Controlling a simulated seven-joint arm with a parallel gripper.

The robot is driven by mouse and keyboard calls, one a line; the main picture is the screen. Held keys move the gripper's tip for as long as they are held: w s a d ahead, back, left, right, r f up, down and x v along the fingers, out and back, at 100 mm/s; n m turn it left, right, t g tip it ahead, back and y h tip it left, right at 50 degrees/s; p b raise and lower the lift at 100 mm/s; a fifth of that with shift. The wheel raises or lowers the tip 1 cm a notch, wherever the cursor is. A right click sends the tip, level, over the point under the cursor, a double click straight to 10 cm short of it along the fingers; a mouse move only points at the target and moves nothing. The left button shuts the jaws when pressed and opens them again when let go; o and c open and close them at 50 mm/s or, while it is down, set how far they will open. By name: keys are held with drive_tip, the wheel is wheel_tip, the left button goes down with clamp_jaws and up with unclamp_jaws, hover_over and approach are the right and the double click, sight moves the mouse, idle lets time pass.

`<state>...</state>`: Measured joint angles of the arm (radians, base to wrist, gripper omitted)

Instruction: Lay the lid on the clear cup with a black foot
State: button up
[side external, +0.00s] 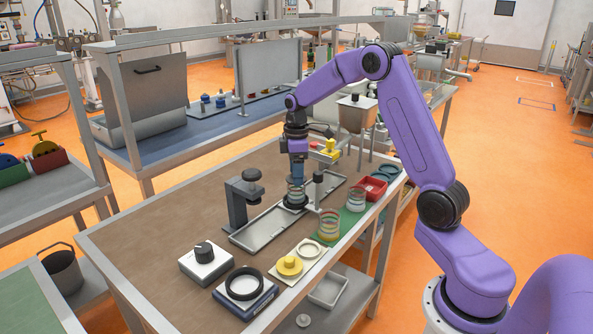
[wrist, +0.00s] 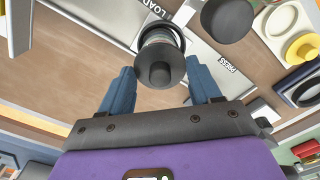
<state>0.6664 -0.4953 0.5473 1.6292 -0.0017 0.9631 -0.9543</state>
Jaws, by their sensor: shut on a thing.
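My gripper (wrist: 160,74) is shut on a dark round lid with a black knob (wrist: 158,73), which lies between its two blue fingers. The clear cup (wrist: 158,36) is right behind the lid in the wrist view, with its black foot (wrist: 179,42) showing as a dark ring. In the side view my gripper (side external: 297,182) is straight above the clear cup (side external: 296,197), which stands upright on its black foot (side external: 293,206) on the metal tray. The lid is hard to make out there. I cannot tell whether the lid touches the cup's rim.
The metal tray (side external: 256,235) bears LOAD and PRESS labels. A dark press stand (side external: 237,205) is left of the cup, a post (side external: 318,189) right. Colour-banded cups (side external: 329,226) stand on a green mat. A yellow lid (side external: 289,266) lies in front. The table's left side is clear.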

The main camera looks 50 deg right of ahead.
drive_tip(key=shift+f, duration=0.55)
idle(0.5)
idle(0.6)
drive_tip(key=o, duration=1.2)
drive_tip(key=shift+r, duration=0.15)
drive_tip(key=shift+r, duration=3.4)
